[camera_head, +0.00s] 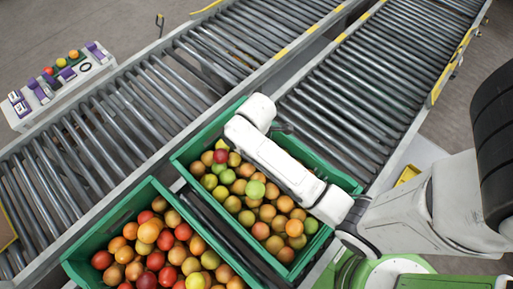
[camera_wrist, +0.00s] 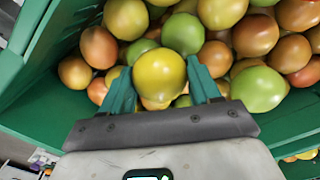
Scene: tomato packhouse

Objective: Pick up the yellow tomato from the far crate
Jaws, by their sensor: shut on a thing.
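The yellow tomato (camera_wrist: 159,74) sits between the two teal fingers of my gripper (camera_wrist: 160,70) in the wrist view. The fingers are shut on it from both sides. Other tomatoes lie close around it, and I cannot tell whether it is clear of them. In the head view my white arm reaches over the right-hand green crate (camera_head: 213,219), which holds green, orange and red tomatoes. The gripper's fingers are hidden there. The wrist view shows the crate's green wall (camera_wrist: 52,40) at the left.
A second green crate (camera_head: 105,239) of mostly red and orange tomatoes stands to the left. Roller conveyors (camera_head: 150,110) run behind and to the right (camera_head: 365,90). A white stand (camera_head: 68,88) with purple-edged holders and several tomatoes is at the upper left.

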